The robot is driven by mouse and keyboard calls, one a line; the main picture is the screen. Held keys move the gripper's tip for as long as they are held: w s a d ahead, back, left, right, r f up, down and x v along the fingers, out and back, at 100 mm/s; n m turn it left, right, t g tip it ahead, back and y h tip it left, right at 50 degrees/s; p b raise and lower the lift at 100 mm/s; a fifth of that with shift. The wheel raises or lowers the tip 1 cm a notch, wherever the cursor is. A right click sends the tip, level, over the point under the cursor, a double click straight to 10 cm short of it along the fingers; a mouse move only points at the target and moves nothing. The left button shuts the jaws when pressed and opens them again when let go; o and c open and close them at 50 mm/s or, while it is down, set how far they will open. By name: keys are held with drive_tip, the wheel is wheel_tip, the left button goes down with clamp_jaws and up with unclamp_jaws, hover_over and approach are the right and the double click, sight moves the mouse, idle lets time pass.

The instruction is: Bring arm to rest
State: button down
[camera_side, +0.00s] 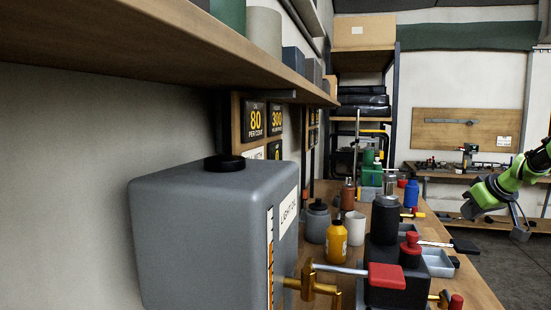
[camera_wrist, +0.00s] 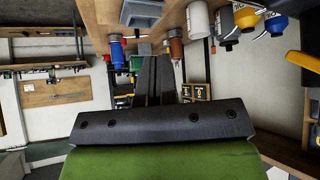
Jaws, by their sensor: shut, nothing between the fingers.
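My gripper (camera_side: 520,232) shows at the right edge of the side view, at the end of my green and grey arm. It hangs to the right of the workbench (camera_side: 478,290), with the floor behind it, and appears apart from everything. In the wrist view its dark fingers (camera_wrist: 154,62) lie together, shut and empty. Much of my arm lies outside the side view.
A large grey oil tank (camera_side: 205,225) with a brass tap and red handle (camera_side: 386,276) stands close by. Bottles, including a yellow one (camera_side: 336,242) and a blue one (camera_side: 411,194), crowd the bench. A shelf (camera_side: 200,45) overhangs the left. Floor (camera_side: 520,268) at right is clear.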

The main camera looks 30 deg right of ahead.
drive_tip(key=s+a+r+y, duration=0.15)
drive_tip(key=a+r, duration=0.45)
drive_tip(key=a, duration=0.6)
drive_tip(key=s+a+r+y, duration=0.1)
drive_tip(key=s+a+r, duration=0.35)
drive_tip(key=a, duration=0.75)
drive_tip(key=s+a+f+m+y, duration=0.1)
drive_tip(key=s+a+y, duration=0.1)
drive_tip(key=s+a, duration=1.1)
drive_tip(key=s, duration=0.2)
drive_tip(key=shift+s+f+g, duration=0.15)
drive_tip(key=shift+s+g, duration=0.15)
drive_tip(key=shift+g, duration=0.1)
